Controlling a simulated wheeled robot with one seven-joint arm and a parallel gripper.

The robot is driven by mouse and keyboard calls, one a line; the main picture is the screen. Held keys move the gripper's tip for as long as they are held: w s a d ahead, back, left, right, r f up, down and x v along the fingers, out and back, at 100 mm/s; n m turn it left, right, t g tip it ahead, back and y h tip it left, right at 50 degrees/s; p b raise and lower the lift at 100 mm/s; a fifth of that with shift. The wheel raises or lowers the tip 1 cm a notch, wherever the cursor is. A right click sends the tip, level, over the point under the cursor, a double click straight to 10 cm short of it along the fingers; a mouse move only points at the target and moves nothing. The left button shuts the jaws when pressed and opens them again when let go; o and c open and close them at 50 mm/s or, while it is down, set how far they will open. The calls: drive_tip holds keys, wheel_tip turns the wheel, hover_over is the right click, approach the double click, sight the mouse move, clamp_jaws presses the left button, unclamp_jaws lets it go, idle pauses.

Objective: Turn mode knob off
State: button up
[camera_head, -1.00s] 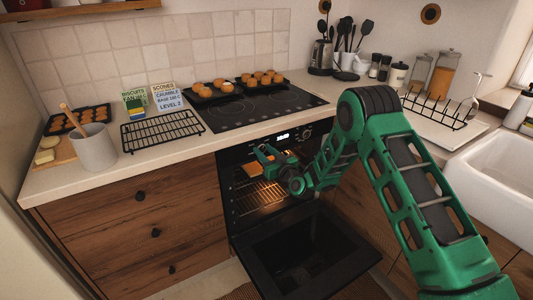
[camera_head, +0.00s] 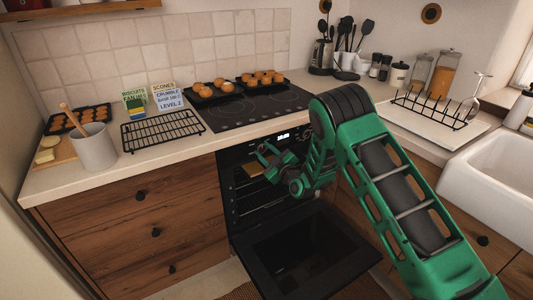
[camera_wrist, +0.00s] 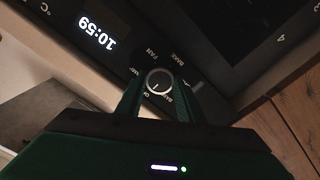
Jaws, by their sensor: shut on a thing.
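The mode knob (camera_wrist: 159,81) is a small round dial with a light rim on the black oven panel (camera_wrist: 205,42). In the wrist view it sits between the fingertips of my gripper (camera_wrist: 159,90), which is shut on it. A white mark shows on the knob's face. Labels such as FAN and BAKE ring it upside down, partly covered by the fingers. In the head view my gripper (camera_head: 264,158) is at the oven front, and my arm hides the knob. The oven (camera_head: 235,172) has a dark interior.
The oven door (camera_head: 300,262) hangs open below my gripper. The oven clock (camera_wrist: 97,32) reads 10:59. Above are the black hob (camera_head: 262,111) with trays of buns (camera_head: 215,92), and a wire rack (camera_head: 162,130) on the counter.

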drive_tip(key=shift+w+d+f, duration=0.1)
drive_tip(key=shift+d+f, duration=0.1)
drive_tip(key=shift+d, duration=0.2)
drive_tip(key=o, duration=1)
drive_tip(key=shift+o, duration=0.4)
drive_tip(key=shift+a, duration=0.2)
drive_tip(key=shift+r, duration=0.1)
drive_tip(key=v, duration=1)
drive_tip(key=shift+d, duration=0.1)
